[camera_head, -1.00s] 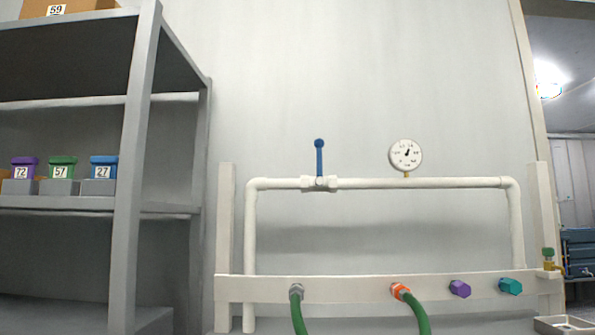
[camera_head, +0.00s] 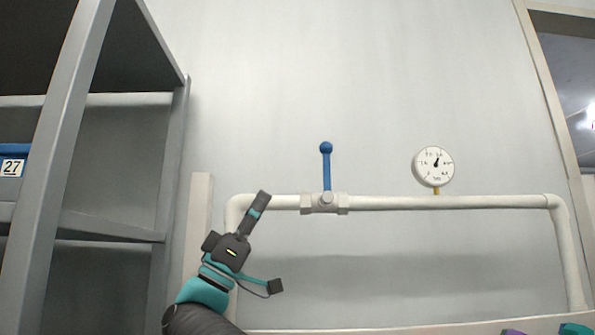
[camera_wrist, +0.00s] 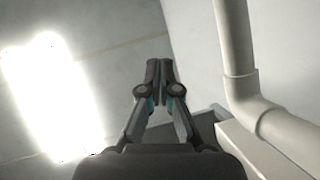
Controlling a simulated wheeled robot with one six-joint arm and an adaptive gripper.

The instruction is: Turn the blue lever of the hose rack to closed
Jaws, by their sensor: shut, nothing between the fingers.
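The blue lever (camera_head: 327,168) stands upright on the valve (camera_head: 325,203) of the white pipe (camera_head: 400,203), at right angles to the pipe. Its round knob is at the top. My gripper (camera_head: 264,197) is in front of the pipe's left end in the head view, to the left of the lever and apart from it. In the wrist view my gripper (camera_wrist: 159,64) has its fingers together with nothing between them. The lever is not in the wrist view.
A round gauge (camera_head: 434,166) stands on the pipe to the right of the lever. A grey shelf (camera_head: 165,190) with a blue bin (camera_head: 14,160) is at the left. The wall around the lever is clear. The wrist view shows a pipe elbow (camera_wrist: 245,98) close to my gripper's right.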

